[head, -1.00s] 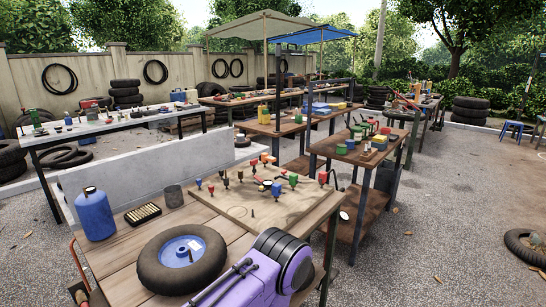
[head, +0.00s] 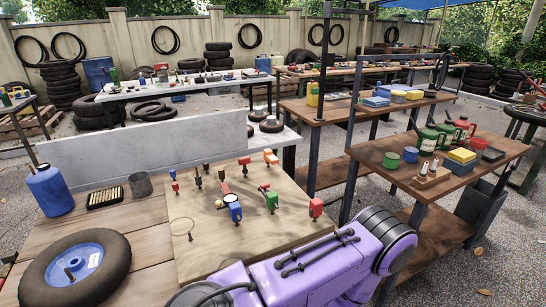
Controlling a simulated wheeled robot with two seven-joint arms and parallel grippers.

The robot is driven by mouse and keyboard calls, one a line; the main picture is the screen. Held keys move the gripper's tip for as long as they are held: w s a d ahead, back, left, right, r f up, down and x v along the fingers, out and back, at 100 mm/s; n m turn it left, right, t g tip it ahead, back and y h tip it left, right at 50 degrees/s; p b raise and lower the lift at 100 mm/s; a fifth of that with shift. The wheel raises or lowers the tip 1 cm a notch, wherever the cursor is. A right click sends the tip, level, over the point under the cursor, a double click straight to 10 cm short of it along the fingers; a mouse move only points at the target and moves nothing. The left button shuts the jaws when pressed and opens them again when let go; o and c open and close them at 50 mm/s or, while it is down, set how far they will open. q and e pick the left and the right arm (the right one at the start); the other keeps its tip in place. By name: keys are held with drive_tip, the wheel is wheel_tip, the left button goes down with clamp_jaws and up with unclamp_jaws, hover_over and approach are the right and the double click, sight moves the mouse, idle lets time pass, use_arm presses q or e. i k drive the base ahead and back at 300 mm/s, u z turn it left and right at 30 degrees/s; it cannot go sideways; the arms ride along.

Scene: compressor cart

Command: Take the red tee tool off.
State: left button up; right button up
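A light wooden board (head: 250,245) lies on the cart's plank top, with several small coloured tools standing on it. Several have red or orange-red heads: one at the front right (head: 315,208), one at the back (head: 243,162), a small one at the left (head: 174,187) and one near the middle (head: 224,187). I cannot tell which is the red tee tool. A blue-headed tool (head: 235,212) and a green-headed tool (head: 271,201) stand among them. Neither gripper shows; a purple link of my arm crosses the front and covers the board's near right edge.
A grey upright panel (head: 140,148) runs behind. A wooden table (head: 400,180) with cans stands at the right.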

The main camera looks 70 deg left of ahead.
sight(243, 162)
drive_tip(key=i, duration=0.15)
drive_tip(key=u, duration=1.3)
